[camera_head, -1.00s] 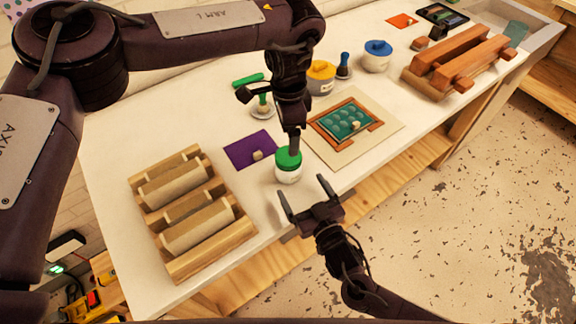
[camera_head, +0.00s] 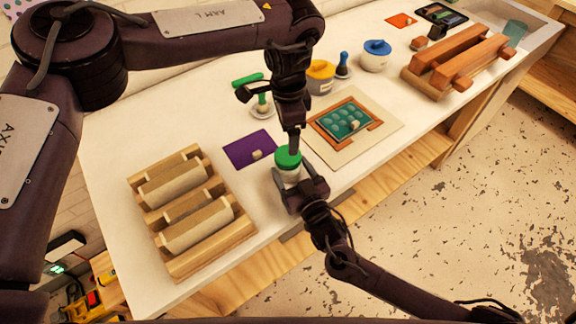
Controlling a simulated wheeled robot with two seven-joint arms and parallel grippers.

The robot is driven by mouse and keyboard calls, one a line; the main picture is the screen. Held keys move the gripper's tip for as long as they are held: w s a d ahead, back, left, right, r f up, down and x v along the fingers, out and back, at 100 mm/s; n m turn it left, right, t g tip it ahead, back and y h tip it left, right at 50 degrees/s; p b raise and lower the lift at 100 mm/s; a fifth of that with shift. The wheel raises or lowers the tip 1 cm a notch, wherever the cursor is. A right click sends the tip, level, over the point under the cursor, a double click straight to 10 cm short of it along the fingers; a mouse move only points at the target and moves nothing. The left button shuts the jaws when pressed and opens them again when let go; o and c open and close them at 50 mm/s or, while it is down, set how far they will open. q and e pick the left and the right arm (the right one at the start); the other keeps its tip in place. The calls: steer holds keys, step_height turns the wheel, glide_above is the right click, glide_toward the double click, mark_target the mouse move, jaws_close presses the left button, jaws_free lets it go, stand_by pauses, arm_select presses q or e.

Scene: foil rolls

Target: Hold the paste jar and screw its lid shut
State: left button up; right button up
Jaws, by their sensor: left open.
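The paste jar (camera_head: 288,178) is a small white jar standing upright near the table's front edge. Its green lid (camera_head: 287,158) sits on top; whether it is fully tight I cannot tell. My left gripper (camera_head: 293,144) points down from above at the lid, open, its fingers seen nearly edge-on and partly covering the lid. My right gripper (camera_head: 293,179) is low at the jar's front right, with its fingers around the jar's body. It hides the lower part of the jar, and I cannot tell whether the fingers press on it.
A wooden rack (camera_head: 190,215) with rolls stands to the left. A purple cloth (camera_head: 250,149) lies behind the jar, and a framed green panel (camera_head: 342,120) to its right. A yellow pot (camera_head: 320,76), a blue-lidded pot (camera_head: 375,55) and a wooden press (camera_head: 460,60) stand farther back.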

mark_target(287, 155)
steer(key=c, duration=1.2)
arm_select(q)
steer(key=shift+n, duration=0.5)
arm_select(e)
jaws_close()
arm_select(q)
steer(key=n, duration=0.4)
steer(key=shift+n, duration=0.3)
steer(key=n, duration=0.3)
steer(key=shift+w+n, duration=0.1)
steer(key=shift+n, duration=0.2)
steer(key=shift+f, duration=0.1)
steer(key=shift+f, duration=3.95)
steer(key=shift+c, duration=0.2)
